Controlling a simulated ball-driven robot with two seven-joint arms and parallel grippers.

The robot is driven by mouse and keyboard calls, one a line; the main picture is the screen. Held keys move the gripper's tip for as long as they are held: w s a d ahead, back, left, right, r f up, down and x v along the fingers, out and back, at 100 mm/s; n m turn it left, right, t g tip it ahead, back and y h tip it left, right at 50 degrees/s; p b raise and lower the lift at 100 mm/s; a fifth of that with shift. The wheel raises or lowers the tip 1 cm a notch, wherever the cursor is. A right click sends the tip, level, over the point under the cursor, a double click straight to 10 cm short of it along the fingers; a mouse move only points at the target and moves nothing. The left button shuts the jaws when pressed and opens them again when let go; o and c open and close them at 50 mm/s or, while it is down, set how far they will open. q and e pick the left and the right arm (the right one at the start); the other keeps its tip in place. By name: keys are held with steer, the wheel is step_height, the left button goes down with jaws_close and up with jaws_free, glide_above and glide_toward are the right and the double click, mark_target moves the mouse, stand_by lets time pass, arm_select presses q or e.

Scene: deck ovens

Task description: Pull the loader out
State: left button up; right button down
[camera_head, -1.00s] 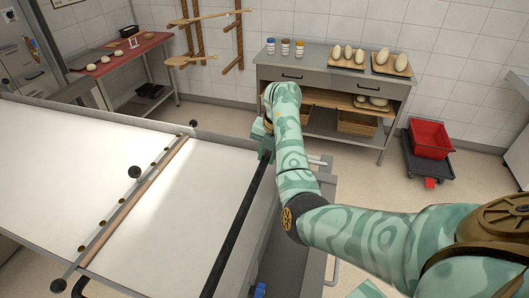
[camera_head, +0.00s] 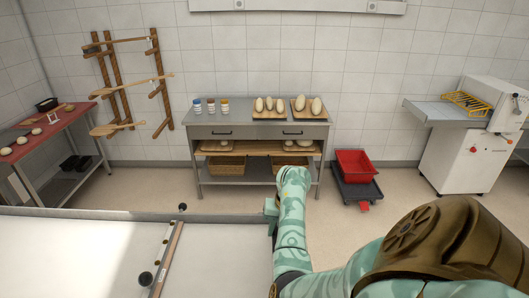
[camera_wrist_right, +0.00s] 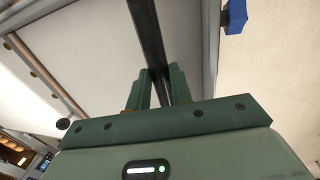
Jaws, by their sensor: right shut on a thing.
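The loader (camera_head: 85,255) is a wide white flat bed with a grey rim, at the lower left of the head view. A wooden strip (camera_head: 168,255) with black knobs runs across it. In the right wrist view, the loader's white bed (camera_wrist_right: 92,45) lies behind a black bar (camera_wrist_right: 147,30). My right gripper (camera_wrist_right: 160,88) is shut around this bar, one finger on each side. In the head view my right gripper (camera_head: 270,208) is at the loader's right edge, partly hidden by my own arm; the bar is not visible there. My left gripper is out of view.
A grey worktable (camera_head: 258,131) with jars and loaves stands behind. A red crate (camera_head: 356,166) on a dark dolly sits on the floor to its right. A white machine (camera_head: 466,158) stands far right, and a red-topped table (camera_head: 45,143) left. Floor between is clear.

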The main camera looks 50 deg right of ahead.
steer(key=shift+s+d, duration=0.1)
steer(key=shift+d, duration=0.05)
steer(key=c, duration=1.3)
jaws_free()
steer(key=shift+s+d, duration=0.1)
steer(key=shift+o, duration=0.2)
steer(key=shift+r, duration=0.2)
step_height(320, 180, up, 16)
steer(key=s+d+p, duration=0.2)
steer(key=p, duration=0.7)
steer(key=shift+s+f, duration=0.2)
steer(key=shift+s, duration=0.05)
